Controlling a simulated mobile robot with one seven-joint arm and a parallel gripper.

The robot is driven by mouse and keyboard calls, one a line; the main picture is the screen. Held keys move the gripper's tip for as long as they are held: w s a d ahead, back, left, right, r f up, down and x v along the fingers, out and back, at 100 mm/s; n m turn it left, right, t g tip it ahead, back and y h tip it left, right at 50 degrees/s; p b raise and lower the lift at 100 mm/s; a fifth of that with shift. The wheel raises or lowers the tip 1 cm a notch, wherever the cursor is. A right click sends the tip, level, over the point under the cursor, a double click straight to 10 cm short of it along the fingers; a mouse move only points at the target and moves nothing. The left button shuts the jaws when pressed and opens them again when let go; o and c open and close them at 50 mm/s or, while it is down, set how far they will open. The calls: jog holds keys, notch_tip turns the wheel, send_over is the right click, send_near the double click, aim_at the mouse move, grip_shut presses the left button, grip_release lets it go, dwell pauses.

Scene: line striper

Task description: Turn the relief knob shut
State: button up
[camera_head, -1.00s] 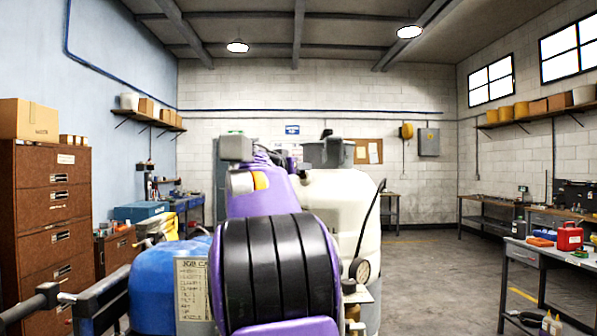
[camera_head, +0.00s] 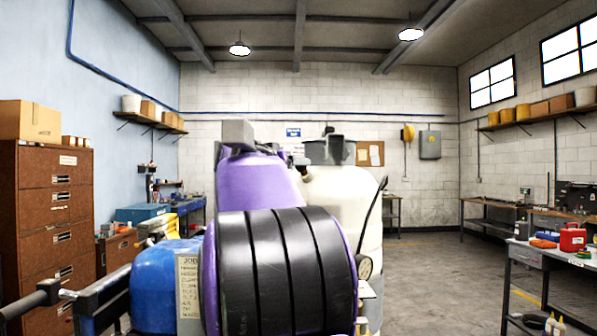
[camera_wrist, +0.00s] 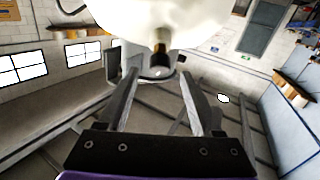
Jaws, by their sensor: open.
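A dark knob-like part on a brass stem (camera_wrist: 160,50), which looks like the relief knob, shows in the wrist view against the cream tank (camera_wrist: 165,18). My gripper (camera_wrist: 159,75) is open, one finger on each side of the picture's middle. The knob appears in line with the gap, just beyond the fingertips; I cannot tell the exact distance. No contact shows. In the head view the cream tank (camera_head: 345,190) stands behind my purple and black arm, which hides the knob and my gripper.
A pressure gauge (camera_head: 364,266) is partly hidden beside my arm. A blue tank (camera_head: 160,290) with a job card (camera_head: 188,290) stands at left, near a black handlebar (camera_head: 40,295). A brown cabinet (camera_head: 50,220) is far left. Floor is open at right before the workbench (camera_head: 535,262).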

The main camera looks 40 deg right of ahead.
jog(key=b+v, duration=0.3)
jog(key=v, duration=0.9)
jog(key=shift+a, duration=0.35)
jog(key=shift+s, duration=0.1)
